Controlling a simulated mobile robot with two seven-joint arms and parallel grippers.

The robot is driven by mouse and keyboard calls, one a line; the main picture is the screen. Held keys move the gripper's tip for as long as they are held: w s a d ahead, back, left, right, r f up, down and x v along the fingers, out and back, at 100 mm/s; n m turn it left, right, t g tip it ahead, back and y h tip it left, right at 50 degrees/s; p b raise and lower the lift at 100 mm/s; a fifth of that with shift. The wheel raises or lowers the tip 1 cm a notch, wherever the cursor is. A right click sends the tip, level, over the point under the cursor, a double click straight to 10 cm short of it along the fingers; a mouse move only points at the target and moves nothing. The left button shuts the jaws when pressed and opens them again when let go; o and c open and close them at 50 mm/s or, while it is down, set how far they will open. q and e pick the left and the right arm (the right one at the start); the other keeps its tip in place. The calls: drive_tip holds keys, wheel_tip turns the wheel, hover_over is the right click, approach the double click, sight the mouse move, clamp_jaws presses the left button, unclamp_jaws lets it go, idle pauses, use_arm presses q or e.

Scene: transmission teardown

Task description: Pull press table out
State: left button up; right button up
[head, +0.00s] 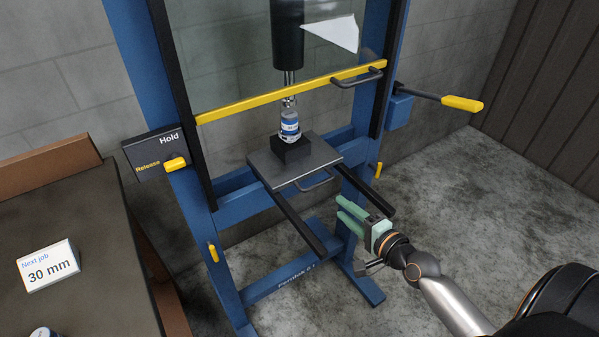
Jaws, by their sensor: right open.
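The press table (318,158) is a grey plate inside the blue press frame, above two dark rails (301,226) that stick out toward me. A thin metal handle (315,183) hangs at its front edge. My right gripper (345,214), with green fingers, is open and empty. In the picture it is right of and below the handle, near the right rail, apart from the handle. My left gripper is not in view.
A clear guard with a yellow bar (289,93) and handle is above the table. A lever with a yellow grip (462,103) sticks out right. A Hold/Release box (159,153) is on the left post. A bench with a "30 mm" card (49,266) stands left. The floor at right is clear.

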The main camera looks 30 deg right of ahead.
sight(316, 187)
drive_tip(key=x, duration=1.2)
drive_tip(key=shift+w, duration=0.4)
clamp_jaws()
idle(1.1)
